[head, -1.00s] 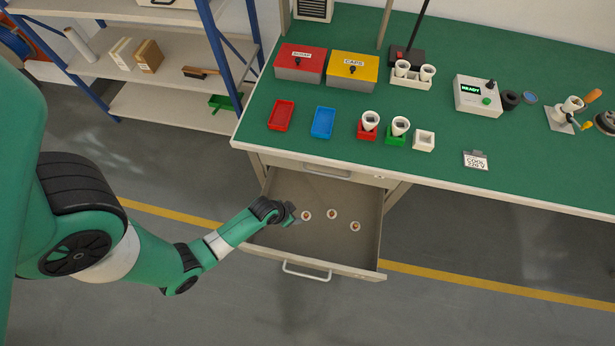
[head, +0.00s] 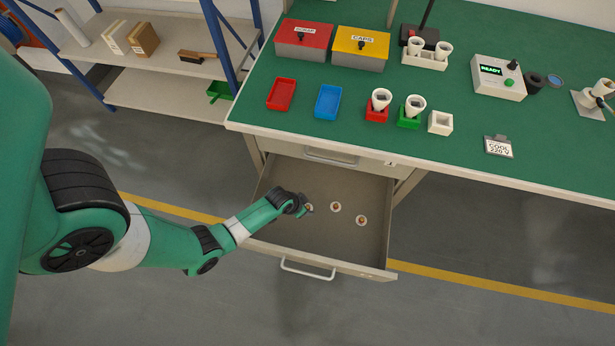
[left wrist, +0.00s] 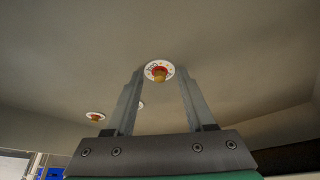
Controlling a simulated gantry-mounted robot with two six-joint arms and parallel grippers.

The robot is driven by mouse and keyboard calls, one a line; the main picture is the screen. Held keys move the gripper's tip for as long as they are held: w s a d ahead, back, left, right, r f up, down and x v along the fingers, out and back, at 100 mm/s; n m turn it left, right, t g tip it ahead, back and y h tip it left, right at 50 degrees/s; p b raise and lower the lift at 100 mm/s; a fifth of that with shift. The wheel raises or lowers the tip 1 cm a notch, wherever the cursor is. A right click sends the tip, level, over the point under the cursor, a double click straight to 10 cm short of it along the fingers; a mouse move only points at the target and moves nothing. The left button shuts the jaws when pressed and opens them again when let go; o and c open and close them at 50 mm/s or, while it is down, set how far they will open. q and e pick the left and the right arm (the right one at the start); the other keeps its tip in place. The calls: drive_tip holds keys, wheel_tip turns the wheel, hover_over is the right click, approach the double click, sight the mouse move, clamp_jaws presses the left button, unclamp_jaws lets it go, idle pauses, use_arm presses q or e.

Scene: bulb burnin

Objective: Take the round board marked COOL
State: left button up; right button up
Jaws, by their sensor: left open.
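Three small round white boards with orange-brown centres lie on the floor of the open drawer. In the head view the left board (head: 310,207) is partly hidden by my left gripper (head: 304,208); the middle board (head: 336,207) and the right board (head: 361,220) lie clear. In the left wrist view one board (left wrist: 160,71) shows between the tips of my open, empty left gripper (left wrist: 161,74). It bears small dark lettering that I cannot read surely. Two other boards show lower left, one at the side (left wrist: 95,116) and one partly behind a finger (left wrist: 141,105). My right gripper is out of view.
The drawer (head: 345,262) stands open below the green bench (head: 275,122). Its walls surround the boards. A card reading COOL 220 V (head: 498,147) lies on the bench, with red and blue trays, lamp holders and a READY box. Free drawer floor lies around the boards.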

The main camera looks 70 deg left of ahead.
use_arm(q)
clamp_jaws()
idle(0.3)
drive_tip(key=shift+r, duration=0.1)
drive_tip(key=p+v, duration=0.2)
drive_tip(key=w+p+v, duration=0.1)
drive_tip(key=p+v, duration=0.1)
drive_tip(key=shift+s+a+r, duration=0.1)
drive_tip(key=shift+s+r, duration=0.05)
drive_tip(key=shift+r, duration=0.45)
drive_tip(key=s+d+r+p, duration=0.5)
drive_tip(key=s+r+p, duration=0.7)
drive_tip(key=p, duration=0.1)
drive_tip(key=shift+r, duration=0.25)
